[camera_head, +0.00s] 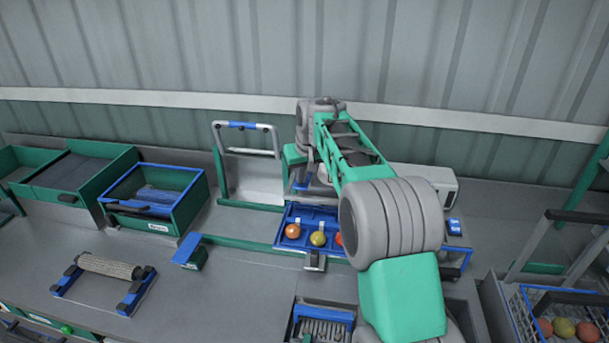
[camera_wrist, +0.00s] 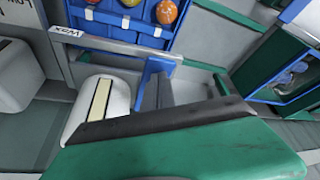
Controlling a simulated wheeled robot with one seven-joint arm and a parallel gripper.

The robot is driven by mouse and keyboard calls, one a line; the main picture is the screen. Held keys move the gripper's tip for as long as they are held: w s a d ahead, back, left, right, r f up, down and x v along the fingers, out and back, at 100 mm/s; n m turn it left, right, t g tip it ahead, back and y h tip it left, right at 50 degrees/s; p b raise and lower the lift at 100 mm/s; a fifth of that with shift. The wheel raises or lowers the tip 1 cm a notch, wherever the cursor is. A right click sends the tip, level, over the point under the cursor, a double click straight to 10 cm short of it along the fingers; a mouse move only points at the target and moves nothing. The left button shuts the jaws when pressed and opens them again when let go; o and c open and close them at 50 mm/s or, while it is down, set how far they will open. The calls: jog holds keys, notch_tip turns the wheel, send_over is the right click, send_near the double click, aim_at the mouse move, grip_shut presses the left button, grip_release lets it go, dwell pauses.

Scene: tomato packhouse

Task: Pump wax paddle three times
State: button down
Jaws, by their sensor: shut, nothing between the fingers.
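A pale bar labelled WAX (camera_wrist: 68,33) runs beside the blue tomato tray (camera_wrist: 90,38) in the wrist view. I take it for the wax paddle's part, but its full shape is hidden. My gripper (camera_head: 302,186) is shut and empty, low behind the tray at its back left in the head view. In the wrist view a blue upright piece stands right at the bar; I cannot tell whether it touches. My green arm covers the right part of the tray in the head view.
Several tomatoes (camera_head: 318,238) lie in the tray. A white machine (camera_head: 432,180) stands at its right. At left are a blue-rimmed green crate (camera_head: 180,212), a roller stand (camera_head: 105,266) and a frame with a handle (camera_head: 246,150). A tomato basket (camera_head: 522,310) is at right.

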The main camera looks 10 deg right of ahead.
jog(key=shift+f+b, duration=0.8)
jog(key=shift+f, duration=0.7)
jog(key=shift+r, duration=0.1)
notch_tip(320, 180, up, 4)
jog(key=p, duration=0.3)
jog(key=shift+f, duration=0.25)
